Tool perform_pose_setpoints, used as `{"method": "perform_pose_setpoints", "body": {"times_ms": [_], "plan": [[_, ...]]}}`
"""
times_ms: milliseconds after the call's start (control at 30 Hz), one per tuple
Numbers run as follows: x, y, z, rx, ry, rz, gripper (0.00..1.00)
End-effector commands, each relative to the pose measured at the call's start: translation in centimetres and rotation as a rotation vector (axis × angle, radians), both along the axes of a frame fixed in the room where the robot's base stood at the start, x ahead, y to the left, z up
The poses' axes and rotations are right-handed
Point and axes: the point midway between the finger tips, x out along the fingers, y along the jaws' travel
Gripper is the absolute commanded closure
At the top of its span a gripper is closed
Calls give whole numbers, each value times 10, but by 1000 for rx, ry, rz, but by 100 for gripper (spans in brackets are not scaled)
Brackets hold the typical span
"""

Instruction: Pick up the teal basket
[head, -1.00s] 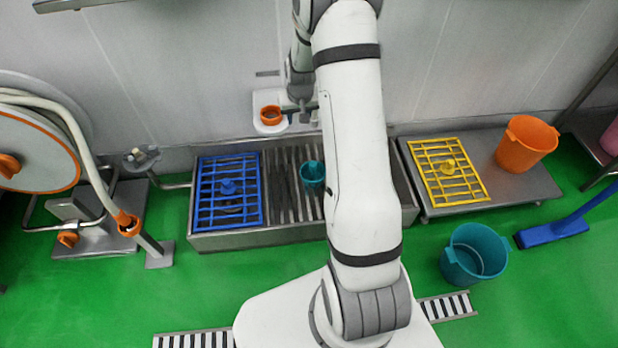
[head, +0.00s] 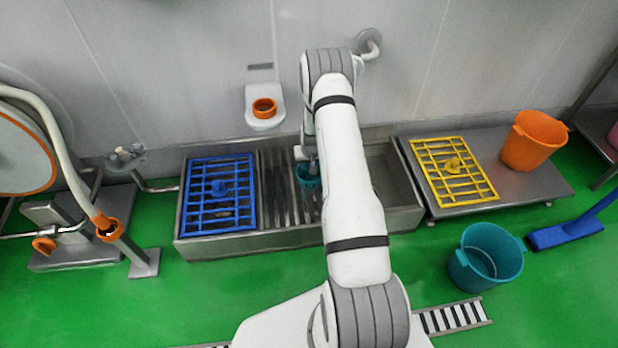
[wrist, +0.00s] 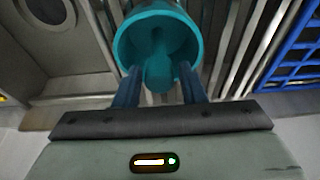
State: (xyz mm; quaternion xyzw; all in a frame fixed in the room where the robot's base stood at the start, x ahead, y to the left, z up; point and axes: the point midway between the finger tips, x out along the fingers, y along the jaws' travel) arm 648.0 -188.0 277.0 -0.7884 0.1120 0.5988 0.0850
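The teal basket (head: 308,181) is a small round cup-like piece on the slatted part of the sink. In the wrist view the basket (wrist: 126,44) shows a wide rim and a central knob facing me. My gripper (wrist: 160,82) is at the basket, with its two dark blue fingers apart on either side of the knob. Gaps show between the knob and the fingers. In the head view my gripper (head: 312,164) is just above the basket, partly hidden by my arm. I cannot tell if the fingertips touch the rim.
A blue grid (head: 217,195) lies left of the slats. The sink's steel basin (head: 392,180) is to the right. A yellow grid (head: 453,170) and orange bucket (head: 533,141) stand on a low platform. A larger teal bucket (head: 487,257) stands on the green floor.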

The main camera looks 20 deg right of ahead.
Motion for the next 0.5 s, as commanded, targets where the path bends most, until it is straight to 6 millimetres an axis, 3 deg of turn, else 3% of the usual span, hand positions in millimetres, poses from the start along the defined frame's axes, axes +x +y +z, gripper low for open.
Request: {"method": "perform_pose_setpoints", "body": {"times_ms": [33, 200, 500], "plan": [[3, -2, -14, 0, 0, 0, 63], [9, -4, -31, 0, 0, 0, 63], [10, -3, -32, 0, 1, 1, 64]]}}
